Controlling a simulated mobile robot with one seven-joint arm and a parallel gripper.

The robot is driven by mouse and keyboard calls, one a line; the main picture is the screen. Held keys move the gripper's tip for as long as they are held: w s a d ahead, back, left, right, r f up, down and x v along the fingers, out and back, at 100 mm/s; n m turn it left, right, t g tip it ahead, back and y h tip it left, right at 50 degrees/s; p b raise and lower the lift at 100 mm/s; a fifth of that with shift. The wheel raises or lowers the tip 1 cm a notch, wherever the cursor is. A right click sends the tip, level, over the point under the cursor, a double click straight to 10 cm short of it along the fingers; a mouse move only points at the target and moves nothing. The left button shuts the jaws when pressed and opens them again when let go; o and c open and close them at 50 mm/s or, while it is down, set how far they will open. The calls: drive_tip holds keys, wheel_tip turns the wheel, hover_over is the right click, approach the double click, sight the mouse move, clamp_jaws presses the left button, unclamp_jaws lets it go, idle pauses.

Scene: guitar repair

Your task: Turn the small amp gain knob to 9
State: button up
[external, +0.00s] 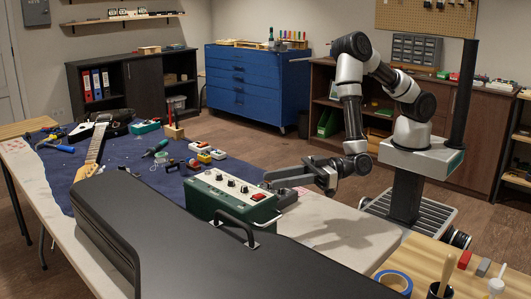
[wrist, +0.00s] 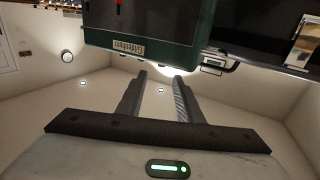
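The small green amp (external: 228,204) stands on the workbench, with a light top panel carrying several dark knobs (external: 231,183) and a handle at its front. I cannot read the knob labels or settings. In the external view my gripper (external: 272,181) is beside the amp's right end, close to it; whether it touches is unclear. In the wrist view the amp (wrist: 150,55) fills the upper middle, with a light nameplate and a strip of its dark face showing. My gripper's two fingers (wrist: 160,72) are apart with nothing between them, pointing toward the amp.
A large black guitar case (external: 160,235) lies along the bench's near edge, in front of the amp. Small pedals (external: 204,155), a guitar (external: 97,145) and tools lie on the dark blue mat behind and left. Blue tape (external: 394,282) lies on the wooden bench at right.

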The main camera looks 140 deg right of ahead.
drive_tip(key=w+a+r+n+g+y+p, duration=0.1)
drive_tip(key=w+a+r+n+y+p, duration=0.6)
drive_tip(key=a+n, duration=0.4)
wheel_tip(320, 180, up, 11)
drive_tip(key=n+g+h+p, duration=0.1)
drive_tip(key=n+g+p, duration=1.1)
drive_tip(key=n, duration=1.3)
hover_over(246, 186)
drive_tip(key=s+a, duration=0.3)
drive_tip(key=s, duration=0.4)
drive_tip(key=shift+t, duration=0.4)
drive_tip(key=x, duration=1.1)
drive_tip(key=p+x, duration=0.1)
drive_tip(key=x, duration=0.5)
drive_tip(key=shift+d+f, duration=0.1)
drive_tip(key=shift+d, duration=0.25)
clamp_jaws()
